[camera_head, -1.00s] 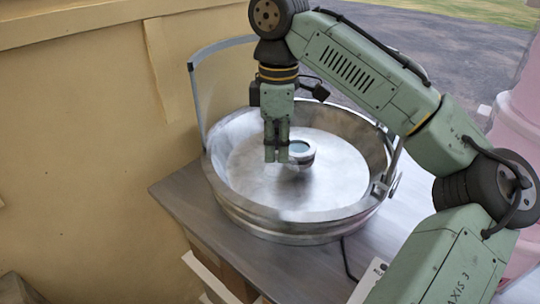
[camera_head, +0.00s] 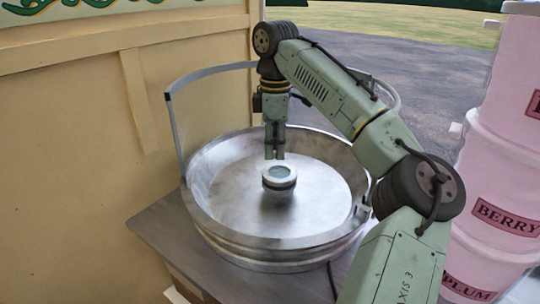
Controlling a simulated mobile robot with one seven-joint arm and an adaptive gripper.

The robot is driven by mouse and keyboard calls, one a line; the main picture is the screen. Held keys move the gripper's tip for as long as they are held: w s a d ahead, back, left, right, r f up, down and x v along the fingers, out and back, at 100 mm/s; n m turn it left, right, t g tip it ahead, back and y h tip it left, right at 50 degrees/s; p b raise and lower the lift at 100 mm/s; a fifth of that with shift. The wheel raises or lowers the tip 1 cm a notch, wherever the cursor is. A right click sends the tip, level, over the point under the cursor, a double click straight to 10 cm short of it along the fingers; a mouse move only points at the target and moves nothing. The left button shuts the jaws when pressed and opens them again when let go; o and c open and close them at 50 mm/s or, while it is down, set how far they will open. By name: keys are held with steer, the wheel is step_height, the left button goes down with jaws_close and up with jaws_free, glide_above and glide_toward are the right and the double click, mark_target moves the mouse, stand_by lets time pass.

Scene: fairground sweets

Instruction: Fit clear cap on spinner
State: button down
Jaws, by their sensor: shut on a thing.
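The spinner (camera_head: 279,188) is a small dark-banded metal drum standing upright in the middle of a wide metal bowl. A pale ring with a see-through centre, apparently the clear cap (camera_head: 279,173), shows at its top. My gripper (camera_head: 274,155) points straight down at the far edge of this ring, its fingers close together and shut on the cap's rim as far as I can see. The contact is small in view, and I cannot tell whether the cap is seated on the spinner or just above it.
The metal bowl (camera_head: 215,232) has a high rim and a thin hoop (camera_head: 175,130) rising over its back. It stands on a grey counter (camera_head: 152,222) by a cream wall. Pink tubs (camera_head: 500,165) stack at the right. The bowl floor around the spinner is clear.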

steer(key=w+f, duration=0.1)
steer(key=w+d+f, duration=0.1)
steer(key=w, duration=0.1)
steer(key=w+f+p, duration=0.1)
steer(key=w, duration=0.1)
steer(key=shift+w+d+f, duration=0.1)
steer(key=shift+d+f, duration=0.05)
steer(key=shift+f, duration=0.55)
steer(key=shift+f, duration=0.5)
stand_by(1.4)
steer(key=c, duration=1.6)
jaws_free()
steer(key=shift+d, duration=0.1)
steer(key=shift+c, duration=0.2)
steer(key=shift+o, duration=0.6)
steer(key=o, duration=0.4)
steer(key=shift+o, duration=0.2)
